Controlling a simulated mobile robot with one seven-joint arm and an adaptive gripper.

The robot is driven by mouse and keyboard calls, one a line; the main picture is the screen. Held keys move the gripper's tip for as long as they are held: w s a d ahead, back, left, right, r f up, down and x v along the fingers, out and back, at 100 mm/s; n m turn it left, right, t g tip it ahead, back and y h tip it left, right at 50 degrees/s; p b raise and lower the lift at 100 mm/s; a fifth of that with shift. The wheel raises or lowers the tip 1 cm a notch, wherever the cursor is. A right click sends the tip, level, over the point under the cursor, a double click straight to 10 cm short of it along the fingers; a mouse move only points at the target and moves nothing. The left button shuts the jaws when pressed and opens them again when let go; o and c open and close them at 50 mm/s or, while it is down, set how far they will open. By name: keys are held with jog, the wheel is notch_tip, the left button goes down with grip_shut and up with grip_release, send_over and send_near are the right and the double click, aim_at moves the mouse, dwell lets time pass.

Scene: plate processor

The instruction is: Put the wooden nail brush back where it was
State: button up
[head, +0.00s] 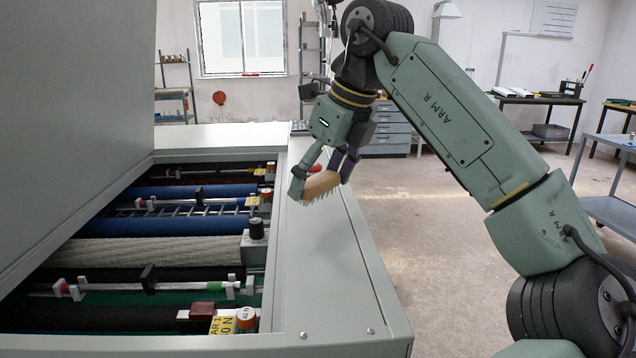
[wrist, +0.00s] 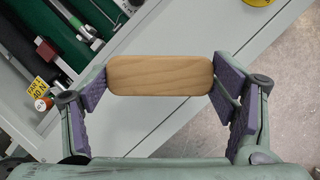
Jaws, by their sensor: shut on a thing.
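The wooden nail brush (head: 320,184) has a tan wooden back, and its pale bristles point down in the head view. My gripper (head: 322,181) is shut on it, one finger at each end. The brush hangs above the grey right-hand ledge (head: 318,262) of the plate processor, and I cannot tell the exact gap. In the wrist view the smooth wooden back (wrist: 160,75) faces the camera between the purple finger pads of my gripper (wrist: 160,78). The bristles are hidden there.
The processor's open bay holds blue rollers (head: 195,191), a pale fluffy roller (head: 150,250) and several rods. Its raised cover (head: 75,100) stands at the left. A yellow label (head: 222,325) sits in the bay's near corner. The ledge's near part is clear.

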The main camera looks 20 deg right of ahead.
aim_at(323, 177)
jog(key=shift+w+d, duration=0.1)
jog(key=shift+w, duration=0.45)
jog(key=shift+w+d+p, duration=0.1)
jog(key=shift+w+p, duration=0.35)
jog(key=shift+w, duration=0.05)
notch_tip(323, 177, down, 3)
jog(key=shift+s+r+p, duration=0.1)
jog(key=shift+p, duration=0.2)
jog(key=shift+f, duration=0.45)
jog(key=shift+f, duration=0.2)
jog(key=o, duration=1)
jog(key=shift+o, duration=0.2)
jog(key=shift+r, duration=0.1)
